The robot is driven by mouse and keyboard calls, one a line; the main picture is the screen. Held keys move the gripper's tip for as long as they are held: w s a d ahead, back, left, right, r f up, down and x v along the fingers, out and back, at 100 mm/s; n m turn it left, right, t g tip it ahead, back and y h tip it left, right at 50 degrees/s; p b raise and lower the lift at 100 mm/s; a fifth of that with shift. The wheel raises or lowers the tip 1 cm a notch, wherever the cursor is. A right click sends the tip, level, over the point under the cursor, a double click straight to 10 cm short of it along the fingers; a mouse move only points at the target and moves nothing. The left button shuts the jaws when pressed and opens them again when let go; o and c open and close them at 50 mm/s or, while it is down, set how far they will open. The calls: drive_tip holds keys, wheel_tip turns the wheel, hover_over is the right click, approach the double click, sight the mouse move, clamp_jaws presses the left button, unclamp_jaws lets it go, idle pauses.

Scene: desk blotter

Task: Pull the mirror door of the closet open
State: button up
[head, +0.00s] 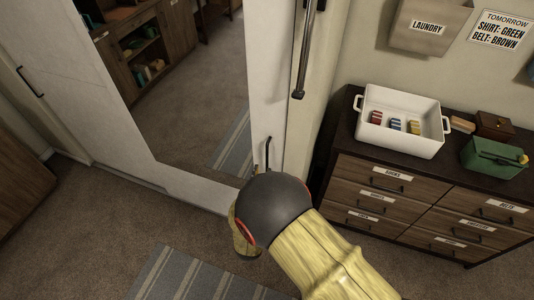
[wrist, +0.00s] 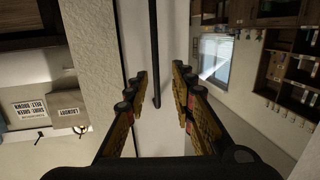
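The closet's mirror door (head: 190,115) has a wide white frame and fills the left middle of the head view; it looks shut. Its black bar handle (head: 267,152) is on the right part of the frame, its lower end hidden behind my wrist. In the wrist view the handle (wrist: 155,60) comes down from the top edge, and the mirror (wrist: 235,100) lies to the right. My gripper (wrist: 160,78) is open, with the handle lined up between its fingers and a gap on both sides. My fingertips are hidden in the head view.
A dark vertical rod (head: 303,50) hangs right of the door. A dresser (head: 385,195) with a white bin (head: 400,125) and a green box (head: 494,158) stands at right. A white door with a black handle (head: 30,82) is at left. A striped rug (head: 190,278) lies on open carpet.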

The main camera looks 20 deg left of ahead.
sight(267, 155)
drive_tip(key=shift+t, duration=0.5)
drive_tip(key=w, duration=0.2)
drive_tip(key=w+r+b, duration=0.1)
drive_tip(key=w, duration=0.2)
drive_tip(key=w+r, duration=0.1)
drive_tip(key=w, duration=0.2)
drive_tip(key=shift+a+r+b, duration=0.15)
drive_tip(key=shift+a+b, duration=0.05)
drive_tip(key=shift+b, duration=0.2)
drive_tip(key=shift+c, duration=0.7)
clamp_jaws()
